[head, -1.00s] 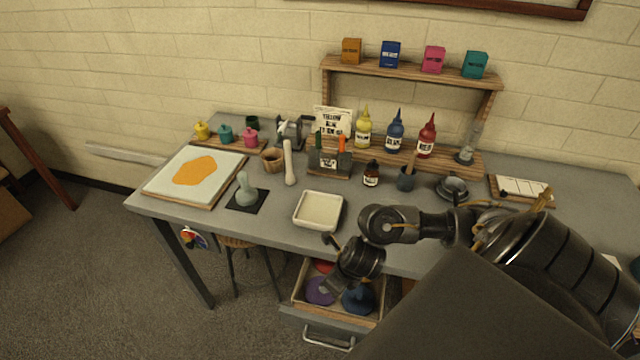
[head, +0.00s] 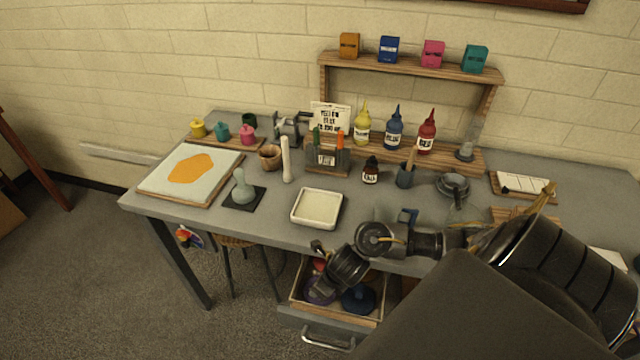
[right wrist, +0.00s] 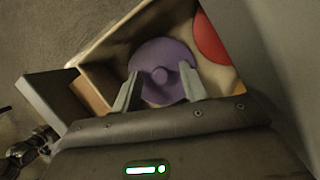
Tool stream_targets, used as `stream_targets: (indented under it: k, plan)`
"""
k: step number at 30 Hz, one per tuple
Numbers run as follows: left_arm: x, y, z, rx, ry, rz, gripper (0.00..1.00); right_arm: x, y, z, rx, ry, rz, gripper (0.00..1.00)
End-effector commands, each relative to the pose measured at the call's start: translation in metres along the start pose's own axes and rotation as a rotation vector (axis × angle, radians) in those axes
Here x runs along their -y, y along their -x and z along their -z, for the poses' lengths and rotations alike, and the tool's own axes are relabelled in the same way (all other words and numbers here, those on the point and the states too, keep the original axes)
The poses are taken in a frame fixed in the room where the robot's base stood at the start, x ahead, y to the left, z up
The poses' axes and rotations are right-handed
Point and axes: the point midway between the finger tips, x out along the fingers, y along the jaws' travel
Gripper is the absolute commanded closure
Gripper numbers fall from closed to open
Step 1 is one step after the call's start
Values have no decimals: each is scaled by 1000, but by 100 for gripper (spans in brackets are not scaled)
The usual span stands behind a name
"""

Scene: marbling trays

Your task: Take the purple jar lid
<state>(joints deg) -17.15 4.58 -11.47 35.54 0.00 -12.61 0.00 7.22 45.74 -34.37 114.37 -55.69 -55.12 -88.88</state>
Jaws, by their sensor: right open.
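The purple jar lid (right wrist: 161,60) lies in the open drawer (head: 299,312), a round disc with a small knob in its middle. In the head view the purple lid (head: 316,296) is partly hidden by my right gripper. My right gripper (right wrist: 158,84) is open, its two fingers over the near part of the lid, one on each side of the knob. I cannot tell whether the fingers touch the lid. My left gripper is not in view.
A red lid (right wrist: 209,40) lies beside the purple one, and a blue lid (head: 358,299) lies to its right in the head view. The drawer walls stand close around them. A white tray (head: 298,217) sits on the table (head: 265,226) above.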

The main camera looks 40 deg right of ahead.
Motion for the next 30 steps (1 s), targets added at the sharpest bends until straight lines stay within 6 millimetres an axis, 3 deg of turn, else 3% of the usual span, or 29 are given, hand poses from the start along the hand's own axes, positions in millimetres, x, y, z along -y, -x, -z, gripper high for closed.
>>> stream_targets:
  k: [1, 11, 23, 30]
  plan:
    - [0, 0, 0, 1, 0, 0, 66, 0, 0, 0, 0, 0, 0, 59]
    - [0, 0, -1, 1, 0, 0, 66, 0, 0, 0, 0, 0, 0, 100]
    - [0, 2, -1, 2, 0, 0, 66, 0, 4, -2, 2, -1, 0, 100]
    - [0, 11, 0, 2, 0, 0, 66, 1, 31, -14, 4, 3, 1, 100]
